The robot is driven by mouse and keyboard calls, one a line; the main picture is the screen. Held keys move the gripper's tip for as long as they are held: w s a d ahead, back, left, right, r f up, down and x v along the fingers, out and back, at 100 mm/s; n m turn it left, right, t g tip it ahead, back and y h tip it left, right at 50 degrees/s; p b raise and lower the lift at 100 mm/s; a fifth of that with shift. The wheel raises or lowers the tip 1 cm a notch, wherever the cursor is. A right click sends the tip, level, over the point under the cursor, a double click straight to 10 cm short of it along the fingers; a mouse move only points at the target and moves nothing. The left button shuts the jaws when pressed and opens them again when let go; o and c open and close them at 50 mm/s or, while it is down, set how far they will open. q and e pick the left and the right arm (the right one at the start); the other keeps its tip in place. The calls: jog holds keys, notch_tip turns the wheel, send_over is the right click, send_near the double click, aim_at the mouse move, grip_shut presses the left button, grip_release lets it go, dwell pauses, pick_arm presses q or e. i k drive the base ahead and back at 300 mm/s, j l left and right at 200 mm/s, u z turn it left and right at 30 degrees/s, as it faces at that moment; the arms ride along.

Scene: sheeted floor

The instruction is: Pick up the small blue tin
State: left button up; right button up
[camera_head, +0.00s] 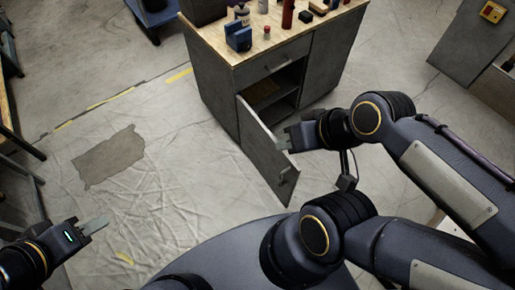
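I cannot make out a small blue tin for certain. A blue object (238,37) stands on the cabinet top near its left front edge; its blocky shape looks more like a vise than a tin. My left gripper (97,225) is low at the left, above the sheeted floor, far from the cabinet, with nothing visible in it. My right gripper (283,138) is beside the open cabinet door, near its upper edge; I cannot tell whether it touches. The finger gaps of both grippers are not clear.
The grey cabinet (212,90) has a wooden top, a closed drawer (275,66) and an open door (262,150) swung towards me.

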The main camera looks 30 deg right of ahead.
aim_at(246, 18)
jog(key=i+z, duration=0.1)
jog(key=i, duration=0.85)
jog(key=i+j, duration=0.15)
jog(key=i, duration=0.8)
jog(key=l+z, duration=0.05)
